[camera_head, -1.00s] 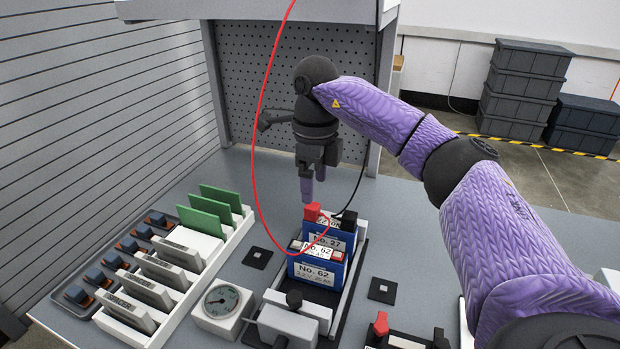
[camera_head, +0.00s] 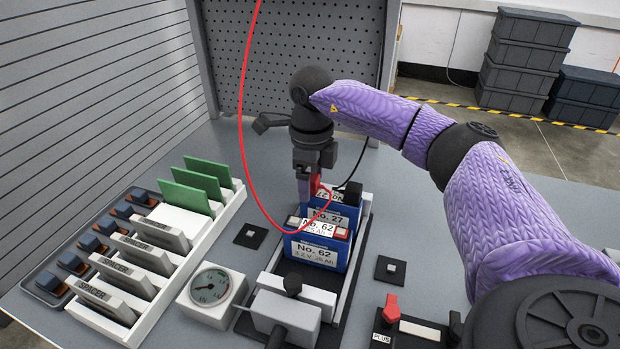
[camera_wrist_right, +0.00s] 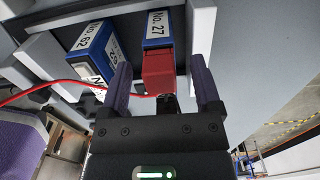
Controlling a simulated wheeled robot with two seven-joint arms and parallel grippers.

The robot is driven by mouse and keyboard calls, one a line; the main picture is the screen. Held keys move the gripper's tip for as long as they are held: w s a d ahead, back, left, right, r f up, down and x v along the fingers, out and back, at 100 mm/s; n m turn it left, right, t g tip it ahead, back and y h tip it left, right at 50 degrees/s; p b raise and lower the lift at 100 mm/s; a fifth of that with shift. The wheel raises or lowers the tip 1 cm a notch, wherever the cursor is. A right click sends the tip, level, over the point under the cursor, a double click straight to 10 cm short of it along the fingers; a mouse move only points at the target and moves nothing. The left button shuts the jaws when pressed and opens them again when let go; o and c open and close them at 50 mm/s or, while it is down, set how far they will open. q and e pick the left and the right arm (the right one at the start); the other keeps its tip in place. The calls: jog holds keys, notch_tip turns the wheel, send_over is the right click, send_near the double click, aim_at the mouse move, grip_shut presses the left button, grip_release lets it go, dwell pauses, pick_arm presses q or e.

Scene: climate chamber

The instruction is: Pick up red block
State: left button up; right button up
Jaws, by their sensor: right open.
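The red block (camera_head: 318,186) sits at the top of the blue No. 27 battery (camera_head: 328,218), with a red cable hanging close to it. My right gripper (camera_head: 309,192) points down at the block in the head view, and its fingers partly hide it. In the right wrist view the red block (camera_wrist_right: 158,72) lies between the two purple fingers of the open gripper (camera_wrist_right: 161,80). Gaps show on both sides there, so the fingers do not appear to be pressing on it. My left gripper is not in view.
A blue No. 62 battery (camera_head: 315,252) stands in front of No. 27 in the same fixture. A dial gauge (camera_head: 212,289) and a rack with spacers and green plates (camera_head: 207,180) are to the left. A red PLUS connector (camera_head: 391,306) is front right.

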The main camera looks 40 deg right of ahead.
jog(key=shift+r, duration=0.1)
jog(key=c, duration=0.9)
grip_shut()
jog(key=shift+r, duration=0.35)
notch_tip(320, 180, up, 9)
jog(key=p, duration=0.4)
jog(key=shift+r, duration=0.25)
